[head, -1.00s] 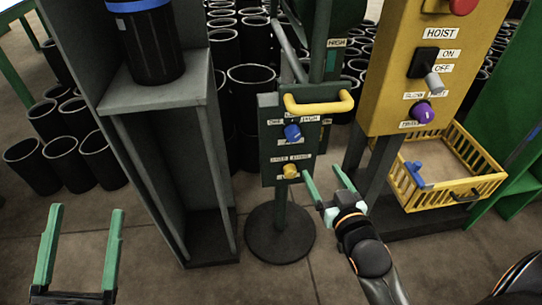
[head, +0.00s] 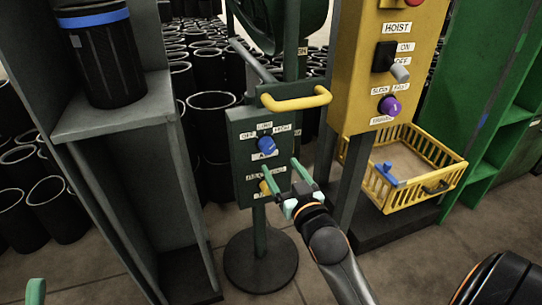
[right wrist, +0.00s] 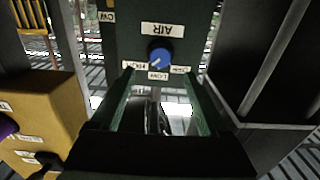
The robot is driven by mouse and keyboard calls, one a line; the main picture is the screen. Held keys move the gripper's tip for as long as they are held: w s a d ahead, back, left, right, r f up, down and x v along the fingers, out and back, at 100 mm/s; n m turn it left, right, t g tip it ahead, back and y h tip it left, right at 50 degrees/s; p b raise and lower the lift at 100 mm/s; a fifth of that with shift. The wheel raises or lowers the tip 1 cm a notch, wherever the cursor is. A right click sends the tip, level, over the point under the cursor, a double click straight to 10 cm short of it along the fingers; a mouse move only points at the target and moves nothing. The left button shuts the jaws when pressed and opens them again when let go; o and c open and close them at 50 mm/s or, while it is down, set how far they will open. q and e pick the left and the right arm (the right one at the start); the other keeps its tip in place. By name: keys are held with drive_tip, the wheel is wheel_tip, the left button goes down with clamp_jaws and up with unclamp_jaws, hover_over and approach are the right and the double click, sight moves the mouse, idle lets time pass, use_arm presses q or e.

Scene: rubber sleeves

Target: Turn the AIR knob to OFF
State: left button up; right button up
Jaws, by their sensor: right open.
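The blue AIR knob (head: 266,145) is on the dark green panel (head: 241,170) of a stand, with labels OFF, LOW and HIGH above it. In the right wrist view the panel is upside down, and the blue knob (right wrist: 160,55) has a white mark that seems to point toward HIGH. My right gripper (head: 279,164) is open and empty, its green fingers just below and in front of the knob. In the right wrist view its fingertips (right wrist: 157,73) straddle the space before the knob, apparently not touching it. Only one finger of my left gripper (head: 36,290) shows, at the bottom left.
A yellow knob (head: 265,187) sits lower on the panel, partly behind my gripper. A yellow handle (head: 296,103) juts out above. The yellow HOIST box (head: 350,95) stands close on the right, above a yellow crate (head: 425,201). A grey shelf (head: 105,122) stands left.

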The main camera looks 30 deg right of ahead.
sight(269, 149)
drive_tip(key=b+x, duration=0.1)
drive_tip(key=x, duration=0.6)
drive_tip(key=shift+w+b, duration=0.15)
drive_tip(key=shift+b, duration=0.25)
drive_tip(key=shift+c, duration=0.2)
clamp_jaws()
